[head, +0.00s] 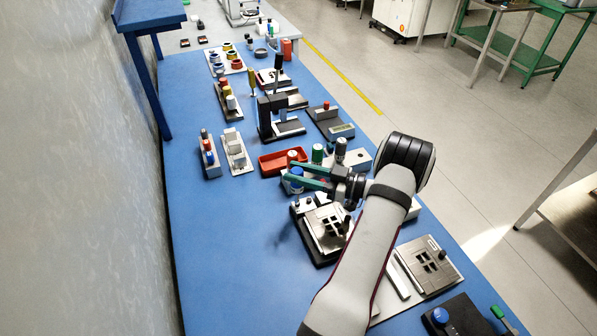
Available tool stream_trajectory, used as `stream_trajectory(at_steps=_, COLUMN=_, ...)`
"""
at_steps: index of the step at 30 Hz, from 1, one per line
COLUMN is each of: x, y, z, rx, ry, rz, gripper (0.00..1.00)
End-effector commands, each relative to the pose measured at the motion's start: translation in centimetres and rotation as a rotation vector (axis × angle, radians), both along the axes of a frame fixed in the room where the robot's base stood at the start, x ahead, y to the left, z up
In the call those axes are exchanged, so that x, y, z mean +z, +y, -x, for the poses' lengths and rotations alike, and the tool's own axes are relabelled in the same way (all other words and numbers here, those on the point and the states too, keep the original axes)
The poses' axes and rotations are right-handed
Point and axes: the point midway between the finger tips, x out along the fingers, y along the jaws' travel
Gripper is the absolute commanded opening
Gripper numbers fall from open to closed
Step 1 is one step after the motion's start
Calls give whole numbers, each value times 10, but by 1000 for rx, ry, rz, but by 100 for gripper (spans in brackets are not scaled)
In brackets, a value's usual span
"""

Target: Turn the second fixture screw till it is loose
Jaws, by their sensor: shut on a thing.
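A fixture (318,247) with a grey metal plate and dark square windows sits on a black base in the middle of the table. Small dark knobs or screws show at its far left edge. I cannot tell which is the second screw. My gripper (287,177) is above the far edge of the fixture, its green fingers pointing left. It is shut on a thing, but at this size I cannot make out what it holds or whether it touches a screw. My wrist and arm hide the fixture's right side.
A similar plate (447,277) lies to the right. A red tray (270,163), a blue-topped jar (297,174) and a green-topped one (317,153) crowd beyond the fixture. A black press (266,120) stands farther back. The blue table (225,260) is clear at the left.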

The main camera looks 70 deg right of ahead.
Motion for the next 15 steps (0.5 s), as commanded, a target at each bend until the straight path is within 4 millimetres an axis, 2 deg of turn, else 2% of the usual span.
stream_trajectory(at_steps=9, x=-3, y=-1, z=-1, rx=416, ry=0, rz=6, gripper=0)
stream_trajectory(at_steps=15, x=-1, y=-1, z=-1, rx=497, ry=1, rz=1, gripper=0)
